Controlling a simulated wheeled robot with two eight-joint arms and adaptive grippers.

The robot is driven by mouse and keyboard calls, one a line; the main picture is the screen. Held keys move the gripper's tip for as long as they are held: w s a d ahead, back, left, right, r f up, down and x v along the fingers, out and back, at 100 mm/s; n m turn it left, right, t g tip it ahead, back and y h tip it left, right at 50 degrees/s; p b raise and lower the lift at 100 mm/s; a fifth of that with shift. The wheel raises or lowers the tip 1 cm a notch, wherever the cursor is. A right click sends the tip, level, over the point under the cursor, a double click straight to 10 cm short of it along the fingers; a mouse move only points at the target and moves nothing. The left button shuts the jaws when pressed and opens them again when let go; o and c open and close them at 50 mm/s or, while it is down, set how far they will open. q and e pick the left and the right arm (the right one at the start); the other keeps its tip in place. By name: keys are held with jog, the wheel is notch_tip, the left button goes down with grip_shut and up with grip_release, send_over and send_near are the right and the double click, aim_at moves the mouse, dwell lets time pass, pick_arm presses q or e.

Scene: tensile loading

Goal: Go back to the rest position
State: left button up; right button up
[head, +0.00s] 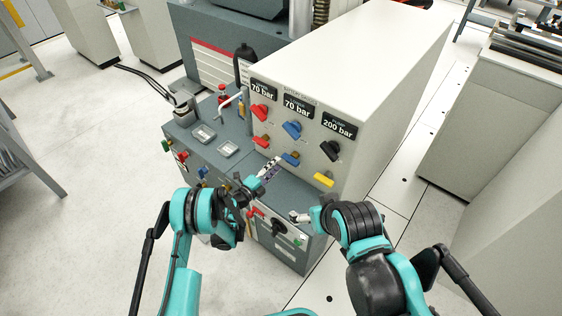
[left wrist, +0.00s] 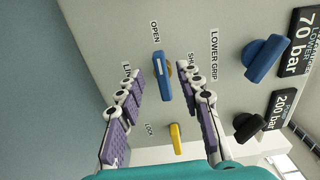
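My left gripper (head: 269,169) is in front of the cream control panel (head: 312,150), near the lower blue handle (head: 290,158). In the left wrist view my left gripper (left wrist: 164,82) has its two purple-padded fingers spread apart. The lower blue handle (left wrist: 163,82) shows between the fingertips, under the LOWER GRIP label; I cannot tell whether it is touched. The yellow LOCK handle (left wrist: 176,138) shows further along between the fingers. My right gripper (head: 299,217) is low in front of the cabinet, mostly hidden by its own wrist, so its opening does not show.
The panel also has red (head: 260,112), blue (head: 292,129) and black (head: 330,150) knobs under pressure signs, and a yellow handle (head: 324,180). The grey bench top (head: 200,160) carries two small trays. Open floor (head: 80,150) lies to the left.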

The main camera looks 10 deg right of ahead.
pick_arm(q)
jog(key=shift+s+a, duration=0.35)
